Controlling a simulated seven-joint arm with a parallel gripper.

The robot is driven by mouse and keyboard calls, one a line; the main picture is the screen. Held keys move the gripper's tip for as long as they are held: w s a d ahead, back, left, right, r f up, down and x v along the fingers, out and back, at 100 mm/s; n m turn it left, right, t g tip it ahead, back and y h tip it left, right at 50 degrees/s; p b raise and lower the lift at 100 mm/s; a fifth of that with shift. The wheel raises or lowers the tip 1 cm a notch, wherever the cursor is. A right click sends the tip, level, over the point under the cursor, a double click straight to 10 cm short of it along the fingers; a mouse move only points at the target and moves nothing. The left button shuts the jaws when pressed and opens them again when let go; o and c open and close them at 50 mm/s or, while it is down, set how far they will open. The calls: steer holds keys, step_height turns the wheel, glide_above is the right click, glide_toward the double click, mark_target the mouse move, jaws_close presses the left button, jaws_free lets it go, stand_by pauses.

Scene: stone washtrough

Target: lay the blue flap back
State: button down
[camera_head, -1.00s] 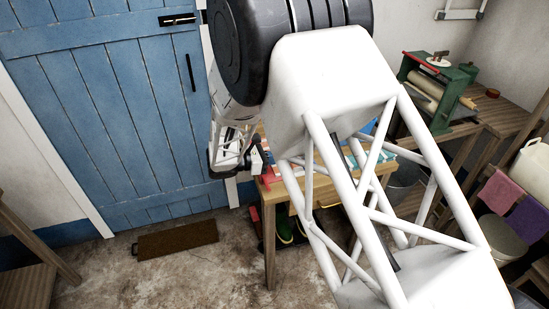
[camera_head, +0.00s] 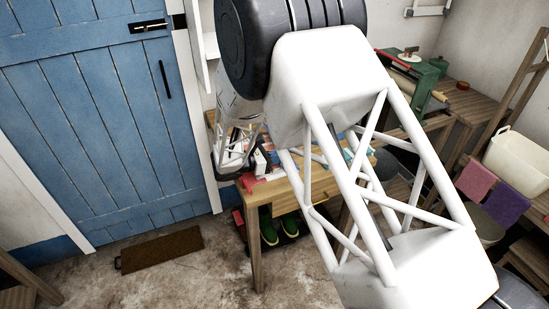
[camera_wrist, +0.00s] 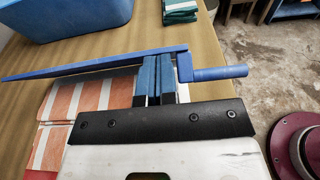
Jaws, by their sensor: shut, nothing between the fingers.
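The blue flap (camera_wrist: 95,66) shows in the wrist view as a thin blue panel, seen nearly edge-on and raised over red-and-white striped pieces (camera_wrist: 62,118). A blue handle (camera_wrist: 221,72) sticks out at its right end. My gripper (camera_wrist: 158,62) is shut and empty, with its fingertips at the flap's near side, close to the handle end. I cannot tell whether they touch it. In the head view my arm covers most of the table top, and I cannot make out the flap there.
The wooden table (camera_head: 285,192) stands beside the blue door (camera_head: 95,120). A blue tub (camera_wrist: 85,15) and a folded green striped cloth (camera_wrist: 180,10) lie beyond the flap. A dark red round object (camera_wrist: 300,148) is at right. Green boots (camera_head: 280,228) stand under the table.

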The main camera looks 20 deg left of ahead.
steer(key=shift+w+d+r+g+y, duration=0.25)
steer(key=shift+d+r+g+y, duration=0.05)
steer(key=shift+r+g+y, duration=0.2)
stand_by(0.5)
steer(key=shift+w+d+r+g+y, duration=0.45)
steer(key=shift+g+y, duration=0.15)
steer(key=shift+w+d+r+g+y, duration=0.55)
steer(key=shift+w+d+g+y, duration=0.2)
steer(key=shift+g+y, duration=0.15)
steer(key=shift+w+d+r+g+y, duration=0.25)
steer(key=shift+w+d+g+y, duration=0.45)
steer(key=shift+g+y, duration=0.1)
steer(key=shift+w+d+f+g+y, duration=0.25)
steer(key=shift+w+d+g+y, duration=0.6)
steer(key=shift+g+y, duration=0.1)
steer(key=shift+w+d+f+g+y, duration=0.2)
steer(key=shift+w+d+g+y, duration=0.6)
steer(key=shift+g+y, duration=0.1)
steer(key=shift+w+d+f+g+y, duration=0.25)
steer(key=shift+w+d+g+y, duration=0.6)
steer(key=shift+g+y, duration=0.1)
steer(key=shift+w+d+f, duration=0.9)
steer(key=shift+f, duration=0.2)
steer(key=shift+w+d+f, duration=0.2)
steer(key=shift+w+f, duration=0.05)
steer(key=shift+f, duration=0.2)
steer(key=shift+w+d+f, duration=0.2)
steer(key=shift+f, duration=0.2)
